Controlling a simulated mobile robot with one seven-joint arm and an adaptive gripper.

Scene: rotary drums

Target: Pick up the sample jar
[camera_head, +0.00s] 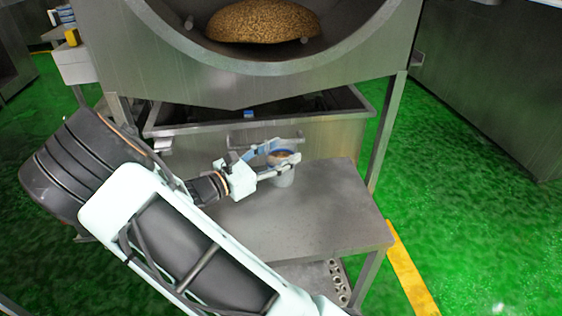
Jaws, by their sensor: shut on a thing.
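The sample jar (282,179) is a small pale grey-white cup shape with brownish contents showing at its top. It is upright over the small metal table (330,213). My gripper (288,157) comes from the left, with one finger on the far side of the jar and one on the near side. The fingers are shut on the jar near its rim and hide part of its upper wall. I cannot tell whether the jar's base touches the tabletop.
A large metal drum (340,60) with a brown grainy mass (262,20) stands behind. Below it is an open metal trough (330,130). A side stand with a yellow item (72,37) is at the upper left. Green floor (450,200) with a yellow stripe (410,270) is clear at right.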

